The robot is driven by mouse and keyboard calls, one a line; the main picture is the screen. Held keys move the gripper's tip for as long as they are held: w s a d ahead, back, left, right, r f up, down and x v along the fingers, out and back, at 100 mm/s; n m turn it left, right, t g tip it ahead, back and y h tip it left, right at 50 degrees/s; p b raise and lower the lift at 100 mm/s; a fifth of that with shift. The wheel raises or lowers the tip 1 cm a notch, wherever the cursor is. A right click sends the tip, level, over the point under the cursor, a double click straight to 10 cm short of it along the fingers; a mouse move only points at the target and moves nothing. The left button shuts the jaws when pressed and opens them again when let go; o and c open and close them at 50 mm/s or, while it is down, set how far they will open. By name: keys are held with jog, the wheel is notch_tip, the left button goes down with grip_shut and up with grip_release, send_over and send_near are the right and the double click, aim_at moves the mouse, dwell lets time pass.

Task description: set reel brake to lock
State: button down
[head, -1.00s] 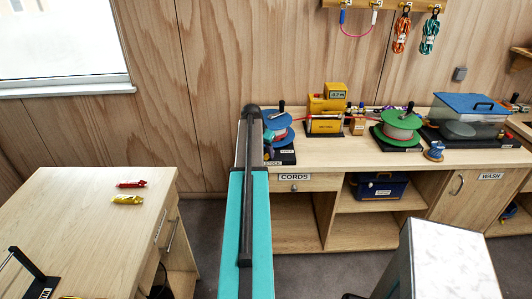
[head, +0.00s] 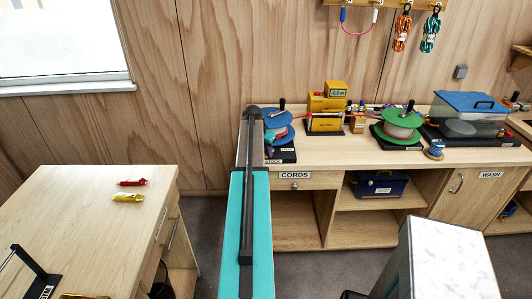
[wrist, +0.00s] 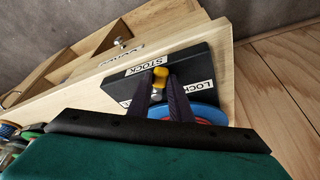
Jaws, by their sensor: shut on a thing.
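The blue reel (head: 280,128) stands on a black base (head: 284,155) at the left end of the back bench, partly hidden by my arm. In the wrist view, the base (wrist: 195,65) bears a STOCK label and a LOCK label, and the blue reel rim (wrist: 203,112) shows beside my fingers. My gripper (wrist: 163,84) is shut on the reel brake lever (wrist: 160,74), whose yellow knob shows between the fingertips. The knob is next to the STOCK label, and the LOCK label lies further right. The lever's lower part is hidden.
A yellow device with a display (head: 327,105) stands right of the blue reel. Beyond it are a green reel (head: 399,122) and a lidded clear bin (head: 470,112). The CORDS drawer (head: 300,180) is below the bench front. A side table (head: 80,220) stands at left.

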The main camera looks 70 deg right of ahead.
jog(key=shift+w+f, duration=0.1)
jog(key=shift+w+d+m+g+b, duration=0.15)
jog(key=shift+w+m+g+b, duration=0.2)
jog(key=shift+m+b, duration=0.55)
jog(key=shift+w+m+g, duration=0.1)
jog(key=shift+m+g, duration=0.15)
jog(key=shift+m, duration=0.25)
jog(key=c, duration=1.6)
grip_release()
jog(key=shift+y, duration=0.3)
jog(key=shift+r, duration=0.2)
jog(key=shift+b+v, duration=2)
jog(key=shift+v, duration=4.85)
jog(key=shift+f, duration=0.1)
